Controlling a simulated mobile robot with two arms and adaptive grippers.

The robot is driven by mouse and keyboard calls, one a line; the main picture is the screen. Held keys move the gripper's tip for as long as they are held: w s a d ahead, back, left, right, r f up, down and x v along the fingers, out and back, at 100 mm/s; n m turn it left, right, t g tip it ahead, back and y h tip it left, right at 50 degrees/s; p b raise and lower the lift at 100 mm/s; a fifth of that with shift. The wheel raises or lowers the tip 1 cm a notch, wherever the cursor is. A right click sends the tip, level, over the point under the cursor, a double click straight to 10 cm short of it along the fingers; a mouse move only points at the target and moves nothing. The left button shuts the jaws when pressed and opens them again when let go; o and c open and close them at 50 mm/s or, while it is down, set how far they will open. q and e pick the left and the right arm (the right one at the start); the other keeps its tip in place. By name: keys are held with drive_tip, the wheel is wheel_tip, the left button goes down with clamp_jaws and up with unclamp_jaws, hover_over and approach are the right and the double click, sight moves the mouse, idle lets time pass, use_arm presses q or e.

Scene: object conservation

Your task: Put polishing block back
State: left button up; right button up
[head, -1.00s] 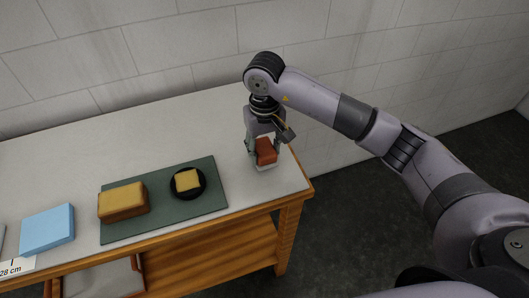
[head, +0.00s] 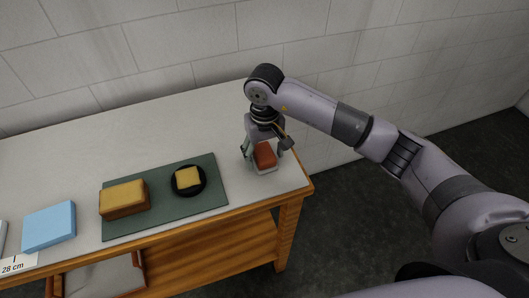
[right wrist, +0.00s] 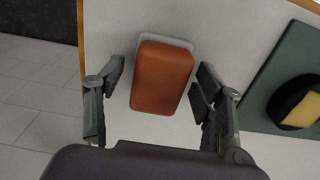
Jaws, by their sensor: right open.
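The polishing block appears to be the orange-brown block (head: 265,155) at the right end of the table. It rests on a small white holder or base (head: 266,171), whose pale edge also shows past the block in the right wrist view (right wrist: 178,42). My right gripper (head: 265,150) is open above and around the block. In the right wrist view, the block (right wrist: 162,78) lies between the spread fingers, with a gap on both sides. My left gripper is not in view.
Left of the block, a green mat (head: 165,223) bears a yellow-brown block (head: 123,198) and a round black dish (head: 201,184) with a yellow piece (head: 188,178). A blue block (head: 48,227) lies farther left. The table's right edge is close to the gripper; the back wall stands behind.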

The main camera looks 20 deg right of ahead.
sight(265, 153)
drive_tip(key=shift+r, duration=0.3)
wheel_tip(265, 153, up, 12)
drive_tip(key=b, duration=0.3)
drive_tip(key=shift+f+b, duration=0.15)
drive_tip(key=shift+b, duration=0.2)
